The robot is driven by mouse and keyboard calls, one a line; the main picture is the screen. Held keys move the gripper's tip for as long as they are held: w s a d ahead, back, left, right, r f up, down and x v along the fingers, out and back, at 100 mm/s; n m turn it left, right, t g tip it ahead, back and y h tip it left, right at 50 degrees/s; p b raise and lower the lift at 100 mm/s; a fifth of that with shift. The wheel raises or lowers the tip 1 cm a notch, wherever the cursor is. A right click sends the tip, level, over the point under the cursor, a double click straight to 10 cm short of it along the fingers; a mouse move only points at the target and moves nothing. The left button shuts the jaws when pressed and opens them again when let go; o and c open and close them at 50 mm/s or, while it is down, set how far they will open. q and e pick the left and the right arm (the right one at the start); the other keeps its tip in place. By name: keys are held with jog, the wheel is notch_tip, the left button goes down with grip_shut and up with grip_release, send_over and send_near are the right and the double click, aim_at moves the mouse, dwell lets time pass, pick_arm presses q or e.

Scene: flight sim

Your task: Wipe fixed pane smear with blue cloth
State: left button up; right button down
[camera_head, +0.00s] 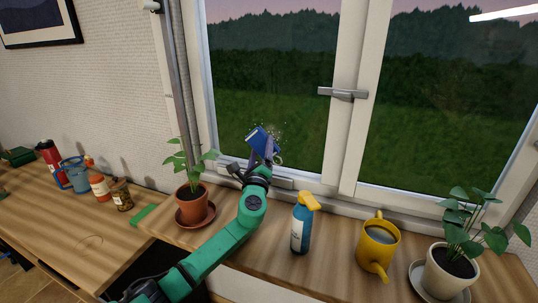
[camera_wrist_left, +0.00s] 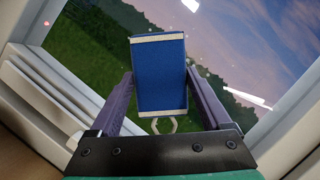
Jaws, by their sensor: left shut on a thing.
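The blue cloth (camera_head: 262,140) is in my left gripper (camera_head: 262,158), held up at the lower part of the left window pane (camera_head: 270,80). In the left wrist view the cloth (camera_wrist_left: 159,75) is a blue block with pale edges between the two fingers of my left gripper (camera_wrist_left: 160,95). Pale specks of the smear (camera_head: 276,130) show on the pane beside and around the cloth. I cannot tell whether the cloth touches the glass. My right gripper is not in view.
On the wooden sill stand a potted plant (camera_head: 192,203), a blue spray bottle (camera_head: 301,228), a yellow watering can (camera_head: 378,248) and a white-potted plant (camera_head: 448,270). The window handle (camera_head: 342,94) juts out. Several containers, including an orange jar (camera_head: 100,187), stand at left.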

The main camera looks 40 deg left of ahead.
aim_at(257, 138)
pick_arm(q)
jog(key=shift+s+a, duration=0.2)
jog(key=shift+a, duration=0.5)
notch_tip(257, 138, up, 3)
jog(key=shift+f+p, duration=0.1)
jog(key=shift+p, duration=1.15)
jog(key=shift+w+d+f, duration=0.1)
jog(key=shift+d, duration=0.2)
jog(key=shift+w+d, duration=0.35)
jog(key=shift+d, duration=0.8)
jog(key=shift+w+d, duration=0.35)
jog(key=shift+d, duration=0.8)
jog(key=shift+w+d, duration=0.35)
jog(key=shift+d, duration=0.8)
jog(key=shift+s+a+f+b, duration=0.1)
jog(key=shift+s+a+b, duration=0.25)
jog(key=shift+a, duration=0.8)
jog(key=shift+s+a+b, duration=0.3)
jog(key=shift+s+a, duration=0.05)
jog(key=shift+a, duration=0.8)
jog(key=shift+s+a+f+b, duration=0.1)
jog(key=shift+s+a+b, duration=0.25)
jog(key=shift+a, duration=0.8)
jog(key=shift+s+a+r, duration=0.1)
jog(key=shift+a, duration=0.25)
jog(key=shift+d, duration=0.1)
